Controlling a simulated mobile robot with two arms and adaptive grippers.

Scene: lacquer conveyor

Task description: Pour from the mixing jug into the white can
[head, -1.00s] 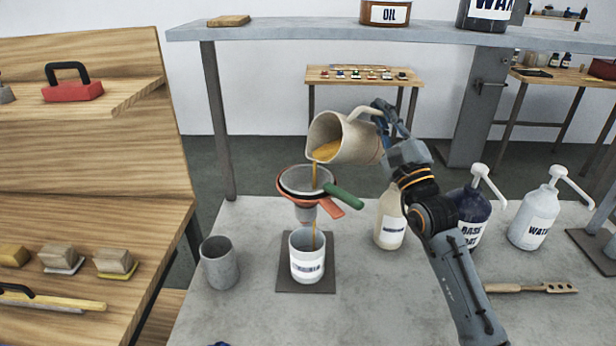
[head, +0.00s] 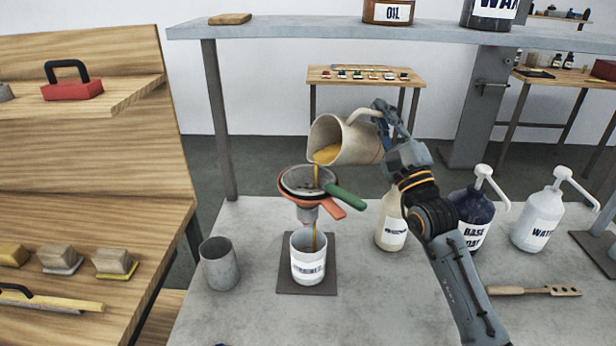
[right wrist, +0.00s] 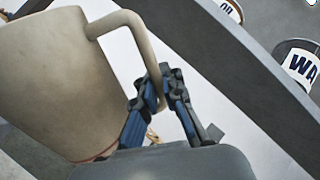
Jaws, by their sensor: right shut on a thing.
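My right gripper (head: 389,120) is shut on the handle of the beige mixing jug (head: 356,146). The jug is tilted to the left, and an amber stream runs from its lip into the strainer (head: 303,180). The strainer rests in a red-orange funnel (head: 308,197) above the white can (head: 309,262). A thin stream falls from the funnel into the can. The can stands upright on a dark square plate (head: 325,284). In the right wrist view the jug (right wrist: 60,80) fills the left side, with my gripper (right wrist: 158,95) at its handle. My left gripper is not seen.
A grey cup (head: 219,264) stands left of the can. A cream bottle (head: 391,222), a dark pump bottle (head: 474,215) and a white pump bottle (head: 541,219) stand to the right. A wooden stirrer (head: 535,291) lies at the front right. A shelf (head: 300,32) spans above.

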